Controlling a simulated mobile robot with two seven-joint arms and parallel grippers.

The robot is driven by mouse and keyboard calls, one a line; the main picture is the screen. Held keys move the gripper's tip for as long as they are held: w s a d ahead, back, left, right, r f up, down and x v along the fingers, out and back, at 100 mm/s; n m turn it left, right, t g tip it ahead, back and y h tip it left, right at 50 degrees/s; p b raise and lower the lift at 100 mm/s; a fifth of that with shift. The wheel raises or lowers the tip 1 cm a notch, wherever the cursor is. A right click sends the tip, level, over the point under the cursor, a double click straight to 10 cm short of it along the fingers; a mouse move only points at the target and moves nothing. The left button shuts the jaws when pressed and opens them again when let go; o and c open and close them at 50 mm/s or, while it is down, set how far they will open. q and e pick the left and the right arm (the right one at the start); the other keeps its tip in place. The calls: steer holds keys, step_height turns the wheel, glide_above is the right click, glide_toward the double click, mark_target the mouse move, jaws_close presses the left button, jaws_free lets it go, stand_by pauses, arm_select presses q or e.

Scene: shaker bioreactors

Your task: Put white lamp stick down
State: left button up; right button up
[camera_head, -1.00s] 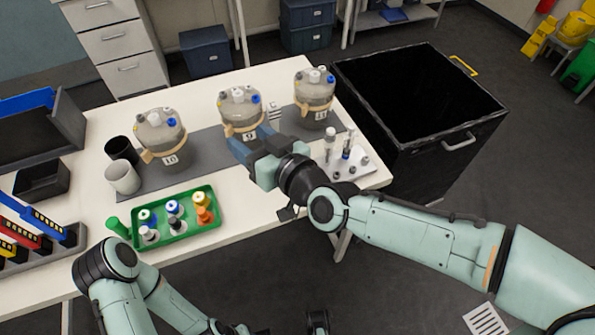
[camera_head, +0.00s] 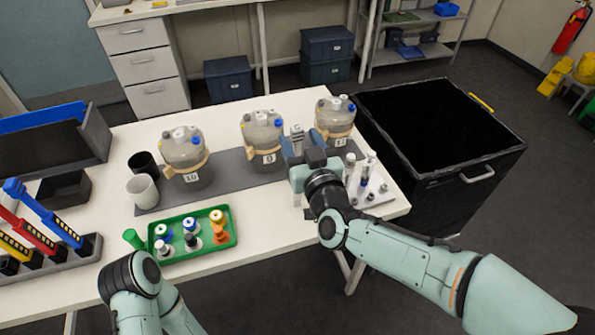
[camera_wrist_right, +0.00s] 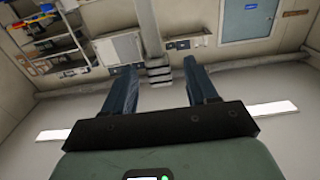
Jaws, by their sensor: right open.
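A pale upright stick (camera_head: 297,136), which looks like the white lamp stick, stands on the dark mat just behind my right gripper, between the reactors marked 9 and 11. Its lower part is hidden by the gripper. In the right wrist view, a pale segmented column (camera_wrist_right: 159,70) shows between the fingers; I cannot tell whether it is the same stick. My right gripper (camera_head: 302,146) is open; it also shows in the right wrist view (camera_wrist_right: 162,88) with its fingers apart and touching nothing visible. My left arm enters at the lower left, with its gripper out of view.
Reactors (camera_head: 185,155), (camera_head: 262,135) and (camera_head: 336,115) stand along the mat. A green tray (camera_head: 160,257) with bottles, a mug (camera_head: 142,190), a white holder (camera_head: 385,199) and a rack (camera_head: 60,262) with coloured sticks share the table. A black bin (camera_head: 470,150) stands right.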

steer(key=x, duration=0.4)
steer(key=shift+w+r, duration=0.15)
steer(key=shift+w, duration=0.25)
steer(key=shift+s, duration=0.1)
jaws_close()
steer(key=shift+r, duration=0.1)
